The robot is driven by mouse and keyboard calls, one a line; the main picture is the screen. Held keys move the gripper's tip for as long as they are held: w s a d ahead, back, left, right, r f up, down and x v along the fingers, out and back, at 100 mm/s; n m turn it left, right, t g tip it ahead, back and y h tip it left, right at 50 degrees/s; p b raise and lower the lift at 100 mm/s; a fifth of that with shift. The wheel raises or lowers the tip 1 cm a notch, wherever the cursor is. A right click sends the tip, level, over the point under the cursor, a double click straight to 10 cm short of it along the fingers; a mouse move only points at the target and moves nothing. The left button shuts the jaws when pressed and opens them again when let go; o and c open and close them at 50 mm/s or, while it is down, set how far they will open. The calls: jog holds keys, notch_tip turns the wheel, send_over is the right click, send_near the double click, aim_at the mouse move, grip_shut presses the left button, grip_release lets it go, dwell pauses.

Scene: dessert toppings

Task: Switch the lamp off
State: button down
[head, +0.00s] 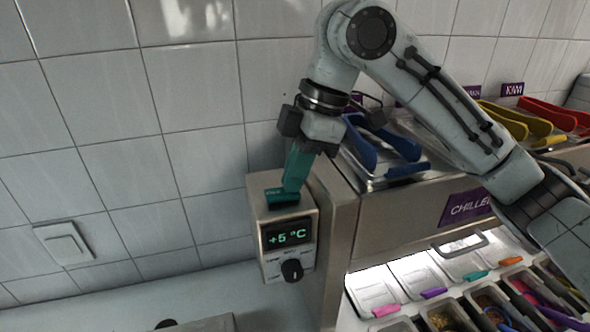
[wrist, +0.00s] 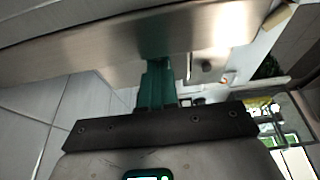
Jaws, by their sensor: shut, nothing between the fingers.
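My gripper (head: 292,186) is shut and empty, its teal fingers pointing down onto the top of a steel control box (head: 304,258). A dark teal piece with small lettering (head: 275,194) lies on the box top at the fingertips; whether they touch it I cannot tell. The box front has a lit "+5 °C" display (head: 287,236) and a black knob (head: 292,270). The wrist view shows the closed fingers (wrist: 158,72) against a steel surface. A white wall switch (head: 62,243) is at the far left. No lamp body shows, but the chiller inside is brightly lit.
The chiller (head: 466,206) stands right of the box, with lidded tubs (head: 374,288) below. Blue tongs (head: 385,143), yellow tongs (head: 515,121) and red tongs (head: 553,113) lie on top.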

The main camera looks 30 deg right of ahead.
jog(key=shift+a, duration=0.1)
dwell(0.3)
jog(key=shift+w+a+r+p, duration=0.15)
jog(key=shift+a+r+p, duration=0.1)
jog(key=shift+a+p, duration=0.4)
